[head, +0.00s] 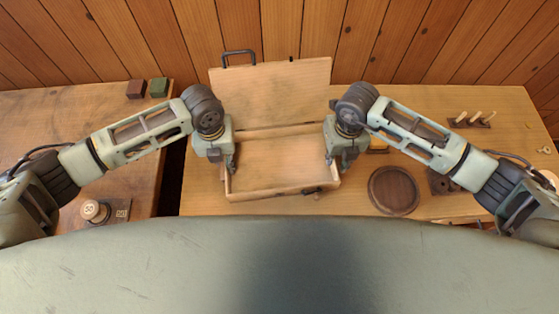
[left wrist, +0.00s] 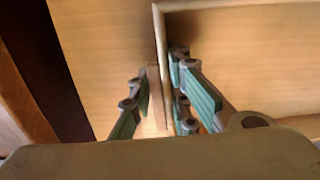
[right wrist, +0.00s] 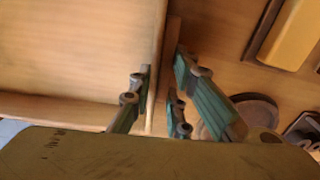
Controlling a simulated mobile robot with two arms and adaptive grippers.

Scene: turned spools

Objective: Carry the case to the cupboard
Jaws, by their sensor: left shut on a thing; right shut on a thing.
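The case (head: 275,170) is a pale wooden box on the right-hand table, its lid (head: 280,95) standing open at the back with a dark handle (head: 238,55). Its inside looks empty. My left gripper (head: 230,165) is shut on the case's left wall, which also shows in the left wrist view (left wrist: 157,35). My right gripper (head: 330,158) is shut on its right wall, seen between the fingers in the right wrist view (right wrist: 160,60). I cannot tell whether the case touches the table. No cupboard is in view.
A dark round dish (head: 393,191), a yellow block (head: 377,149) and a peg rack (head: 470,120) are right of the case. The left table (head: 60,120) holds a red-brown block (head: 136,89), a green block (head: 158,87) and a spool (head: 93,210). A dark gap separates the tables.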

